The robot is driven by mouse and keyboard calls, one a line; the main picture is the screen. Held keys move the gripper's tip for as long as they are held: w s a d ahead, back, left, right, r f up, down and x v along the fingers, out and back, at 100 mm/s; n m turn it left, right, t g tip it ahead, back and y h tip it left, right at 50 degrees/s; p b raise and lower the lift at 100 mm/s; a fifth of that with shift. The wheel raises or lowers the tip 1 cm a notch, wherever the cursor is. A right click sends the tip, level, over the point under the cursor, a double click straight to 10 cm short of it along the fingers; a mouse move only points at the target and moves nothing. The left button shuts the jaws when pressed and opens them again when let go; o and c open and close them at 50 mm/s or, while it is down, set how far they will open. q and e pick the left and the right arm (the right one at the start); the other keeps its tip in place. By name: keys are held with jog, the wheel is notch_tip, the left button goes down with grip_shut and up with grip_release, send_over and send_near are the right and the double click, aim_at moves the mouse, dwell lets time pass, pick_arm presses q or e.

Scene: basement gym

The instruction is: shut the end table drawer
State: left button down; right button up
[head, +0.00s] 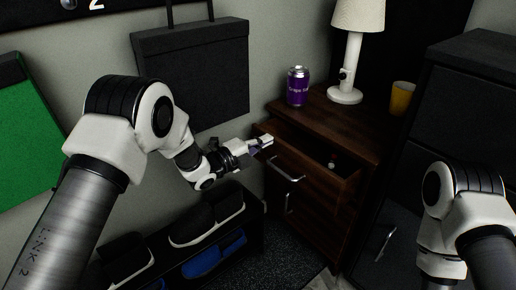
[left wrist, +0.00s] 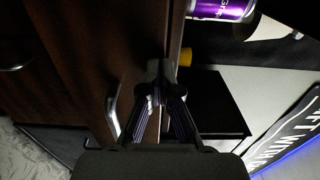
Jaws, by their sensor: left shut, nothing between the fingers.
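The dark wooden end table (head: 345,123) stands by the wall, and its top drawer (head: 312,174) is pulled partly out, so its inside shows. A small light and red item (head: 332,162) lies in the drawer; it is too small to name. The drawer's bar handle (head: 285,170) is on its front. My left gripper (head: 266,142) is shut and empty at the drawer front's left upper corner; I cannot tell if it touches. In the left wrist view, the shut fingers (left wrist: 158,94) are beside the drawer handle (left wrist: 113,112). My right gripper is out of view.
On the tabletop are a purple can (head: 298,87), a white lamp (head: 346,94) and an orange cup (head: 402,98). A dark cabinet (head: 470,115) stands right of the table. A low rack (head: 253,242) with shoes is left of it.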

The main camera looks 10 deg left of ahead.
pick_arm(q)
jog(key=shift+x, duration=2.6)
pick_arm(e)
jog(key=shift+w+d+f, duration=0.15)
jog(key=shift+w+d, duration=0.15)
